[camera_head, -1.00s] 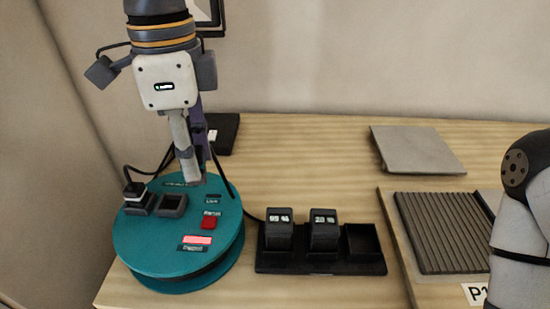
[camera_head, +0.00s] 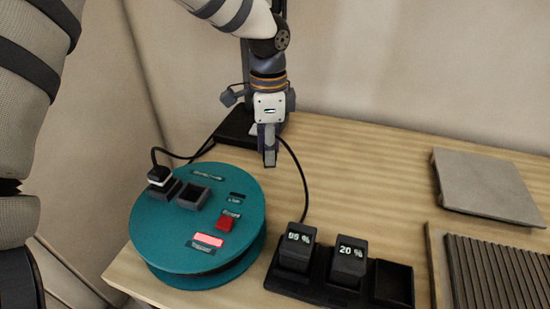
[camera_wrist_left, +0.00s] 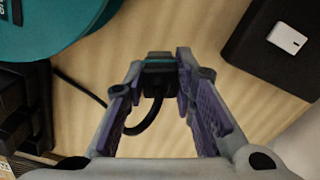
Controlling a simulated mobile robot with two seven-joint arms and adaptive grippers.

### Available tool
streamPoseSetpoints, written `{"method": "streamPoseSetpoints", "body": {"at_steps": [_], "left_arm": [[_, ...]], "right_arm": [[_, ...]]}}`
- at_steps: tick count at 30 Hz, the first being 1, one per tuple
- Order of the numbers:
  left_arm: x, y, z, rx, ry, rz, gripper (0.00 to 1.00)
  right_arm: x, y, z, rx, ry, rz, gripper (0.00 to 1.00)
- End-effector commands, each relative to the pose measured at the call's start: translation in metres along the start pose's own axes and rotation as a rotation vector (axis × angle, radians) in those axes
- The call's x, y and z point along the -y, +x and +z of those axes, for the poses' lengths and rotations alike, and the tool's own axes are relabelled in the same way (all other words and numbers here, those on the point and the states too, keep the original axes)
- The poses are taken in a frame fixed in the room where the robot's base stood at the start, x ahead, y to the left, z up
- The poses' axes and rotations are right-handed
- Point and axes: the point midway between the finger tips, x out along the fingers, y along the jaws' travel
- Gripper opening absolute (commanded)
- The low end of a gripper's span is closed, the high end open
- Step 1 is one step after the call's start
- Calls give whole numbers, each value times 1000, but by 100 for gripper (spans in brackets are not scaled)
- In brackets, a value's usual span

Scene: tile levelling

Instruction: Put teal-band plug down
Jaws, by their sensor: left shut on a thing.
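My left gripper (camera_head: 269,160) points down over the wooden table, just right of the teal round unit (camera_head: 160,240) in the head view. In the left wrist view its fingers (camera_wrist_left: 158,72) are shut on the teal-band plug (camera_wrist_left: 157,64), a small black plug with a thin teal stripe. The plug's black cable curves below it in that view. In the head view the fingers hide the plug, and I cannot tell whether it touches the table. My right gripper is out of view.
A white-band plug (camera_head: 159,176) sits by two sockets on the teal unit. A black box (camera_head: 238,128) stands behind my gripper. A black rack (camera_head: 325,290) holds two battery blocks at the front. A grey tile (camera_head: 485,187) lies right. Bare table lies between.

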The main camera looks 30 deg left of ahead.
Motion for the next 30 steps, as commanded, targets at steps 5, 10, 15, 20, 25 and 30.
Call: {"method": "streamPoseSetpoints", "body": {"at_steps": [5, 10, 15, 20, 25, 30], "left_arm": [[8, 22, -3, -1, 1, 0, 0], [9, 37, -4, -6, 0, -6, 0], [9, 36, -4, -6, 0, -7, 0], [9, 40, -3, -6, 0, -7, 36], [9, 40, -4, -6, 0, -7, 44], [9, 38, -4, -6, 0, -7, 44]], "right_arm": [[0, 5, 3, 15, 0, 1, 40], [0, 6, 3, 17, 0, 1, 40], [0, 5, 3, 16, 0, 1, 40], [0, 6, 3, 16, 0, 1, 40], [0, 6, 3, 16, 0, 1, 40], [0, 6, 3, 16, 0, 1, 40]]}}
